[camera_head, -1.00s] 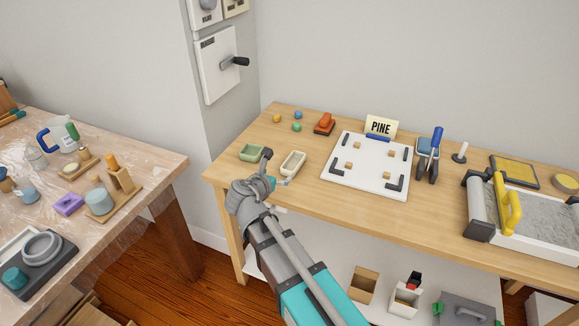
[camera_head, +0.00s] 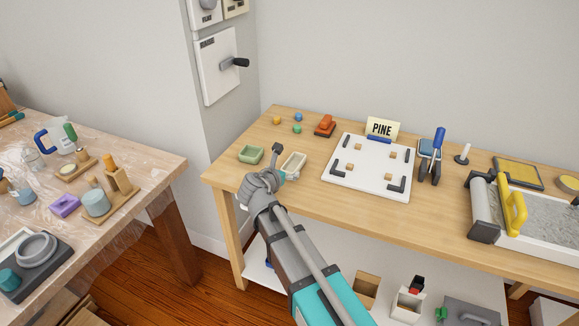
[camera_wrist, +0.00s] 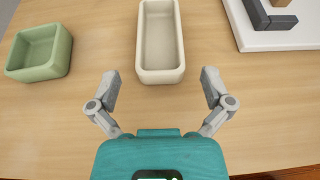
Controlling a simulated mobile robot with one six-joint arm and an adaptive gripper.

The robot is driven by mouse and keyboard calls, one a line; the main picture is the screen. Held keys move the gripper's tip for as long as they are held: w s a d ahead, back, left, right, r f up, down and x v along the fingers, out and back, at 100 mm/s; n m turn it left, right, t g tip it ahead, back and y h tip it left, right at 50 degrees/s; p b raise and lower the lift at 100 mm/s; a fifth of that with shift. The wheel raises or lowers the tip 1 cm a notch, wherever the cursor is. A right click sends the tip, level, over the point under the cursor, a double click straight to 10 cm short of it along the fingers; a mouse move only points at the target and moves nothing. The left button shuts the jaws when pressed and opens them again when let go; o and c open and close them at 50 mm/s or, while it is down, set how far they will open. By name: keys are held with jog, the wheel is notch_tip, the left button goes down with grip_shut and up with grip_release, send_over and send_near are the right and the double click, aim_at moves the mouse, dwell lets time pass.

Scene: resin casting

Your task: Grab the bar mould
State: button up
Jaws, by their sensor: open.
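The bar mould looks to be the long cream tray-like mould (camera_head: 294,163) near the left end of the wooden workbench. In the wrist view the cream mould (camera_wrist: 161,76) lies straight ahead, its near end close to the fingertips. It is empty and sits flat on the bench. My gripper (camera_wrist: 160,88) is open and empty, one finger to each side of the mould's near end, with no contact visible. In the head view my gripper (camera_head: 282,162) is at the mould's left side and partly hides it.
A green square mould (camera_wrist: 40,52) sits to the left, also in the head view (camera_head: 250,154). A white board (camera_head: 345,180) with dark corner brackets lies to the right. Bare wood surrounds the cream mould.

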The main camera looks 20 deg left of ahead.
aim_at(296, 164)
jog(key=shift+b+x, duration=0.75)
jog(key=shift+x, duration=1.55)
jog(key=c, duration=1.1)
jog(key=shift+r, duration=0.1)
jog(key=shift+r+p, duration=0.95)
jog(key=shift+p, duration=0.1)
jog(key=s+d+r+p, duration=0.7)
jog(key=s+r+p, duration=0.4)
jog(key=s, duration=0.1)
jog(key=shift+d, duration=0.2)
